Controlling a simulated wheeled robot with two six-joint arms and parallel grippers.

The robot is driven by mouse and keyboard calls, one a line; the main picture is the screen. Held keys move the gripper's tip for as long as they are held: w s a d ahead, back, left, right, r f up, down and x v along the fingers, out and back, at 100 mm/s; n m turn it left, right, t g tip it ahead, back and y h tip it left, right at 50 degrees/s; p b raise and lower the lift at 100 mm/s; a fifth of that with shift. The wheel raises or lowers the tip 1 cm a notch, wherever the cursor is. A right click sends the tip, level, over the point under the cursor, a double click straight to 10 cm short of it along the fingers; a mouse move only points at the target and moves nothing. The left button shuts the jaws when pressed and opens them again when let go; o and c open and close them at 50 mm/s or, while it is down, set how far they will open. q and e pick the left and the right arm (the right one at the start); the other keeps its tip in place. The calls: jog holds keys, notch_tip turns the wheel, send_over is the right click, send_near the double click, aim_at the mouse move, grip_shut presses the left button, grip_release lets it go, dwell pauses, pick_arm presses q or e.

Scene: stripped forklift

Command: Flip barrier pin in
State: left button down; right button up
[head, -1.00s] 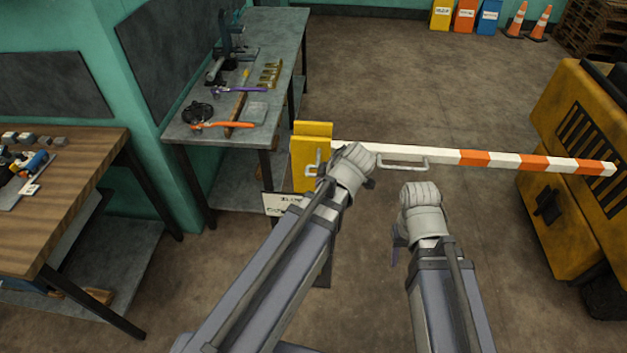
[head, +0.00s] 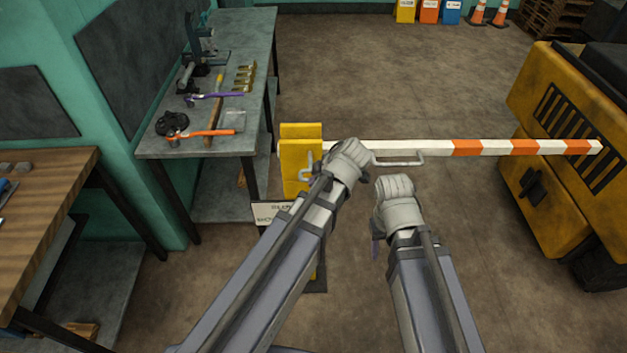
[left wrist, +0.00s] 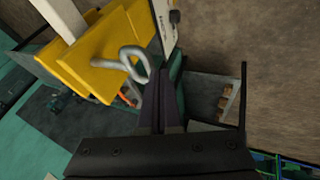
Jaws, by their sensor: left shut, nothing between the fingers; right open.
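The barrier pin (head: 305,168) is a bent grey metal rod on the front of the yellow barrier post (head: 293,182). In the left wrist view the pin (left wrist: 137,62) shows as a curled loop standing out from the yellow plate (left wrist: 97,62). My left gripper (left wrist: 160,82) is shut and empty, with its dark fingers close beside the loop; whether they touch cannot be told. In the head view its fingers are largely hidden behind the wrist. My right gripper (head: 377,250) is open and empty, in front of and below the barrier arm (head: 485,148); only part of a finger shows.
A metal bench (head: 240,60) with tools is back left, a wooden bench (head: 45,220) left. Open floor lies beyond the barrier.

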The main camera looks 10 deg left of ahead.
aim_at(310, 165)
pick_arm(q)
jog(key=w, duration=0.2)
jog(key=w+a, duration=0.1)
jog(key=w, duration=0.1)
jog(key=w+a, duration=0.1)
jog(key=w, duration=0.2)
jog(key=shift+s, duration=0.1)
